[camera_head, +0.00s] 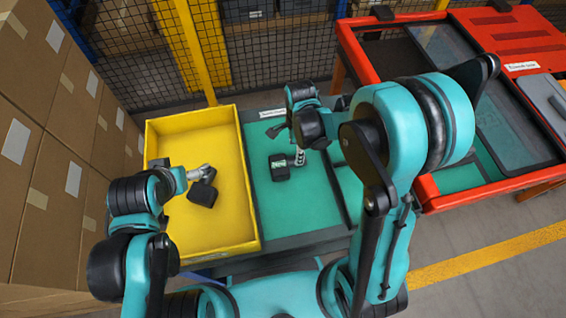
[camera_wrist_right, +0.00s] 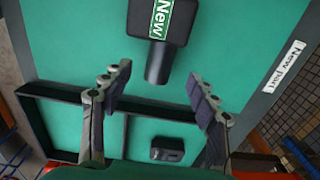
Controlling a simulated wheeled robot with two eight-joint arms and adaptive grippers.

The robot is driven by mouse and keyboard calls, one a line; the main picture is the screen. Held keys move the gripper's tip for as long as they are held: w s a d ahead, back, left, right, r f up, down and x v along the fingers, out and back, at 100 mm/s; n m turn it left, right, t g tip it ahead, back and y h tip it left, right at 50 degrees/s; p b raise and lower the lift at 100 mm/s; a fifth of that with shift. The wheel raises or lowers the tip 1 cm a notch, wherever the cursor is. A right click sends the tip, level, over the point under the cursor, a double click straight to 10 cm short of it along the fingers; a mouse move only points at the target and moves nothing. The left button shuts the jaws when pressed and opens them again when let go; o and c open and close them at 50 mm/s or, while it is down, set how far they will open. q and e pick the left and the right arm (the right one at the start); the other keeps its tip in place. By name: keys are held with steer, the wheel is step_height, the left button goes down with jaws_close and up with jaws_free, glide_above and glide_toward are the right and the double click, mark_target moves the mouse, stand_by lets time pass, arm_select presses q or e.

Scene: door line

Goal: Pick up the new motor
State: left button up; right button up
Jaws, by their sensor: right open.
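The new motor (camera_wrist_right: 163,20) is a dark block with a green "New" label and a short black shaft. It lies on the green surface and also shows in the head view (camera_head: 280,168). My right gripper (camera_wrist_right: 155,76) is open, with its fingers apart. The shaft appears between the fingertips in the wrist view, with the motor body beyond them; contact cannot be told. In the head view the right gripper (camera_head: 299,157) is just right of the motor. My left gripper (camera_head: 200,172) is over the yellow tray, beside a dark block (camera_head: 203,194); its grip is unclear.
The yellow tray (camera_head: 235,230) stands left of the green tabletop (camera_head: 300,210). A "New part" label (camera_wrist_right: 288,66) is on the edge. Dark dividers (camera_wrist_right: 150,107) frame a small black part (camera_wrist_right: 167,149). A red-framed station (camera_head: 440,205) is at right; stacked boxes (camera_head: 50,150) stand left.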

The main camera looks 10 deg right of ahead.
mark_target(294, 158)
steer(key=f+b, duration=0.1)
steer(key=f, duration=0.2)
steer(key=f+b, duration=0.1)
steer(key=f, duration=0.2)
steer(key=shift+a+f+b, duration=0.2)
steer(key=shift+f+b, duration=0.15)
steer(key=shift+r, duration=0.1)
steer(key=shift+c, duration=0.5)
jaws_close()
